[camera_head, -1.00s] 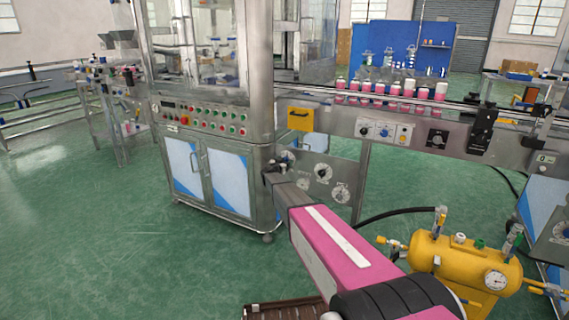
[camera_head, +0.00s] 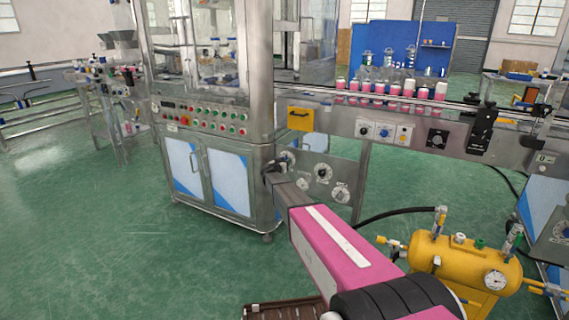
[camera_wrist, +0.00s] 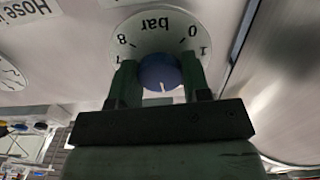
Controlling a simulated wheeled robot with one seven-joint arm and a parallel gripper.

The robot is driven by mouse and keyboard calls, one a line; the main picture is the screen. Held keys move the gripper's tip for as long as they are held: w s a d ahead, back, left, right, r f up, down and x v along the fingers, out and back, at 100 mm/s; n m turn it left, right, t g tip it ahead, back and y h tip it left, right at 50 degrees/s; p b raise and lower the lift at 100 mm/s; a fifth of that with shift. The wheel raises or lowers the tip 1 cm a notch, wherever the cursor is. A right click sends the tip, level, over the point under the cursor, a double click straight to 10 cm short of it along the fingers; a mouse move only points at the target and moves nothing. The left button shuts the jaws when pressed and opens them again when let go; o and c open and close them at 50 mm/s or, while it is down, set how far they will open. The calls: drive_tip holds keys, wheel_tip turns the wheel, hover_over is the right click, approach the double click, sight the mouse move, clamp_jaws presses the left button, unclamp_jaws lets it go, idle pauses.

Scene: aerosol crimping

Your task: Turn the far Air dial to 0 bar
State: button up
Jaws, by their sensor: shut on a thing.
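The Air dial (camera_wrist: 150,25) fills the top middle of the wrist view, its white face upside down with "bar", 0, 1 and 8 legible. Its blue knob (camera_wrist: 157,70) sits between the two dark fingers of my gripper (camera_wrist: 161,76), which is shut on it. The knob's white mark points down in the picture, toward my gripper and away from the 0 at upper right. The lower scale is hidden by the knob and gripper. In the head view my gripper (camera_head: 273,170) is at the machine's side panel, beside the partly hidden far dial (camera_head: 288,157).
Two more dials (camera_head: 323,172) (camera_head: 341,192) are on the same panel. A "Hose" label (camera_wrist: 28,10) is near the dial. A conveyor (camera_head: 400,107) with several pink containers runs above. A yellow tank (camera_head: 462,260) stands at right, with a black hose behind my arm.

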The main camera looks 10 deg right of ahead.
drive_tip(key=n, duration=2.6)
drive_tip(key=shift+r, duration=0.1)
idle(0.5)
drive_tip(key=o, duration=0.9)
drive_tip(key=shift+s, duration=0.1)
drive_tip(key=v, duration=1)
drive_tip(key=shift+s+a, duration=0.2)
drive_tip(key=shift+s, duration=0.05)
